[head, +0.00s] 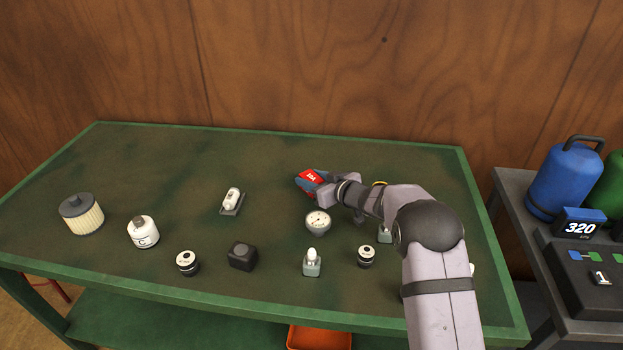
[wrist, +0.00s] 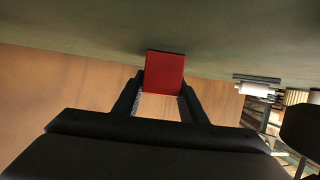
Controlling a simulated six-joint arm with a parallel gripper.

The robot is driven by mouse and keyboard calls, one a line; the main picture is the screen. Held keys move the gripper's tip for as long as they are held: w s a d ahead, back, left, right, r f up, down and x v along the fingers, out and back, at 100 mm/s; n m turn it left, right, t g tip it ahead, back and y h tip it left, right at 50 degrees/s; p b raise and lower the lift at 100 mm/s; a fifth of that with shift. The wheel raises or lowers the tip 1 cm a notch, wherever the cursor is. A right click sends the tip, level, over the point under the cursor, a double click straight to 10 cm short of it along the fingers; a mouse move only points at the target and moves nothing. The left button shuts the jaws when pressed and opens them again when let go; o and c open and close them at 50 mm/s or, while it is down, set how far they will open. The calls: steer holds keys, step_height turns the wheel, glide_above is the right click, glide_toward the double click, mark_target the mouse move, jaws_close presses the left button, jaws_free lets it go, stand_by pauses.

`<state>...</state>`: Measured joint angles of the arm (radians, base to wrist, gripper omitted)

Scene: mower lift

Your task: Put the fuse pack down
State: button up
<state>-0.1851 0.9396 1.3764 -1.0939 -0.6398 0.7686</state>
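The fuse pack (head: 311,177) is a small red block with a white number on top, at the back middle of the green table in the head view. In the wrist view the fuse pack (wrist: 165,72) is a plain red face between the fingertips. My gripper (wrist: 164,88) is shut on it, with a dark finger along each side. In the head view my gripper (head: 316,183) reaches in from the right and partly hides the pack. The pack is low over the green table top (head: 270,160); I cannot tell whether it touches.
A round gauge (head: 318,222) stands just in front of the pack. A white cylinder on a small base (head: 231,201) is to its left. Filters, dark caps and other small parts stand further left and in front. The back left of the table is clear.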

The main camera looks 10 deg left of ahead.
mark_target(314, 179)
steer(key=shift+o, duration=1.2)
steer(key=shift+r, duration=0.15)
steer(key=shift+d+r, duration=0.1)
steer(key=v, duration=0.5)
steer(key=shift+s, duration=0.1)
step_height(314, 179, up, 7)
steer(key=shift+p, duration=0.35)
